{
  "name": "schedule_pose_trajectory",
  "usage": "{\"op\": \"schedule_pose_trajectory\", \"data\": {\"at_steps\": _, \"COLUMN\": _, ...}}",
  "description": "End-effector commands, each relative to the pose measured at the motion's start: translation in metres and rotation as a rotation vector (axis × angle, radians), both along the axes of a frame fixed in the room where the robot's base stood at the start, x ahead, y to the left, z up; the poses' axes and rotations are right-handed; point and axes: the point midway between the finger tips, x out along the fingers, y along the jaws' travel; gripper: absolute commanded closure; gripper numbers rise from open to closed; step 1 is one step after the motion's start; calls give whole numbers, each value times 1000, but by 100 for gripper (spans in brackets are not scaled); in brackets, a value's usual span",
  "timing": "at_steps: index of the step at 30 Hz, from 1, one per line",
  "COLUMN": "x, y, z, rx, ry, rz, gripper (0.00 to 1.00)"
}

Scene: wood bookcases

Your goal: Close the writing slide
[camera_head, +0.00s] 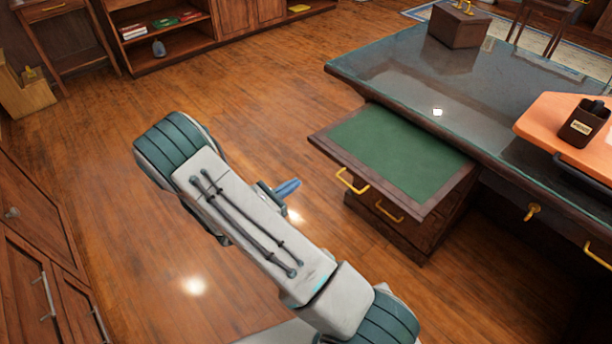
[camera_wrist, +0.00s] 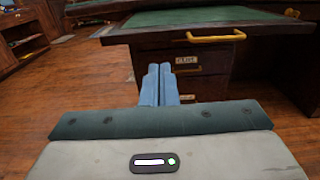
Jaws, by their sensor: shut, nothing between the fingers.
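The writing slide (camera_head: 390,151) is a green-topped board with a dark wood frame, pulled out from under the glass-topped desk (camera_head: 440,85). A brass handle (camera_head: 352,181) sits on its front edge. In the wrist view the slide's green top (camera_wrist: 205,17) and its brass handle (camera_wrist: 215,37) show at the top, ahead of my gripper. My gripper (camera_wrist: 160,69) has its two blue fingers together and empty, below and left of the handle, apart from it. In the head view my gripper (camera_head: 287,188) is left of the slide, partly hidden by my arm.
Drawers with a brass handle (camera_head: 389,211) are below the slide. A brown box (camera_head: 458,25) and an orange board with a dark holder (camera_head: 582,124) are on the desk. Cabinets (camera_head: 35,250) line the left. Open wood floor (camera_head: 250,90) lies between.

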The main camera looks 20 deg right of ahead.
Motion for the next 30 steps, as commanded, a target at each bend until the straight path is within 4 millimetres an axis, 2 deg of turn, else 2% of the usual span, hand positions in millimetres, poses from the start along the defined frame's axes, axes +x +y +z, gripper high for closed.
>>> {"op": "schedule_pose_trajectory", "data": {"at_steps": 12, "x": 28, "y": -82, "z": 1, "rx": 1, "ry": -1, "rz": -7, "gripper": 100}}
{"op": "schedule_pose_trajectory", "data": {"at_steps": 16, "x": 35, "y": -102, "z": 1, "rx": 1, "ry": -1, "rz": -6, "gripper": 100}}
{"op": "schedule_pose_trajectory", "data": {"at_steps": 21, "x": 41, "y": -117, "z": 1, "rx": 2, "ry": 0, "rz": -5, "gripper": 100}}
{"op": "schedule_pose_trajectory", "data": {"at_steps": 30, "x": 43, "y": -122, "z": 1, "rx": 2, "ry": 0, "rz": -3, "gripper": 100}}
